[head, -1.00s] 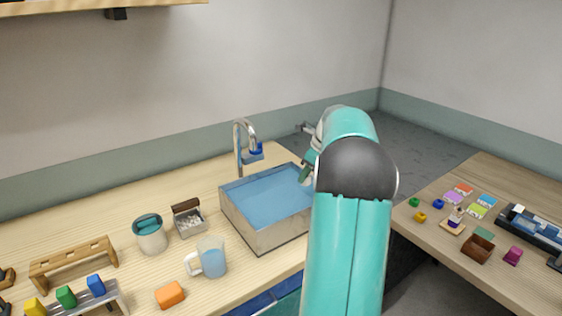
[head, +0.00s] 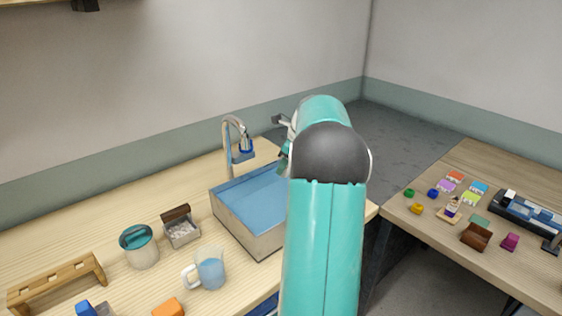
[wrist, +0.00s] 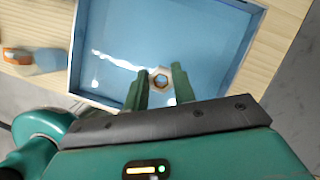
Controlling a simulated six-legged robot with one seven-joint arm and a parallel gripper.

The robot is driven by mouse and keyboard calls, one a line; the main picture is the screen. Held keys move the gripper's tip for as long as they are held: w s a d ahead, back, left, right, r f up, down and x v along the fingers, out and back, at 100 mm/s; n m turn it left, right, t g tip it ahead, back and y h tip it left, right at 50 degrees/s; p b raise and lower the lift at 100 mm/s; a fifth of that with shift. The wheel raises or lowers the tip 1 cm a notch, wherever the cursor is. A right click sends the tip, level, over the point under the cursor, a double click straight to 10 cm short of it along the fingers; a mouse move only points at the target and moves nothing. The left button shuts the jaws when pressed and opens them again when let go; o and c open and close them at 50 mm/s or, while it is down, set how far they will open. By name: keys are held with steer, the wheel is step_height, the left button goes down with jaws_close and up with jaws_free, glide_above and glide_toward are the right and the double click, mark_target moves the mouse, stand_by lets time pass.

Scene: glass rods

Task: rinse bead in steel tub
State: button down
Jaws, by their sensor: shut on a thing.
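The steel tub (head: 237,233) stands on the wooden counter and holds blue water; its rim (wrist: 100,100) also frames the wrist view. My gripper (wrist: 157,76) is over the tub's water, near its lower side in the wrist view. Its two green fingers are shut on a small tan, ring-shaped bead (wrist: 160,77), which shows between the fingertips. I cannot tell whether the bead touches the water. In the head view my arm hides the bead and most of the gripper, along with the tub's right side.
A curved tap (head: 229,150) rises behind the tub. A glass mug of blue liquid (head: 209,270), a teal-lidded pot (head: 139,246), a small open box (head: 181,228) and an orange block (head: 168,308) stand left of it. A side table (head: 515,265) at right holds small coloured items.

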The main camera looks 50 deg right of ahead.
steer(key=shift+a+f, duration=0.1)
steer(key=shift+f, duration=7)
steer(key=shift+w+a, duration=0.1)
steer(key=shift+w+a, duration=0.25)
steer(key=shift+a, duration=0.9)
steer(key=shift+w+a, duration=0.25)
steer(key=shift+a, duration=0.9)
steer(key=shift+s+d, duration=0.2)
steer(key=shift+d, duration=0.6)
steer(key=shift+s+d, duration=0.15)
steer(key=shift+d, duration=0.7)
steer(key=shift+s+d, duration=0.2)
steer(key=shift+d, duration=0.6)
step_height(320, 180, up, 11)
steer(key=shift+s, duration=0.1)
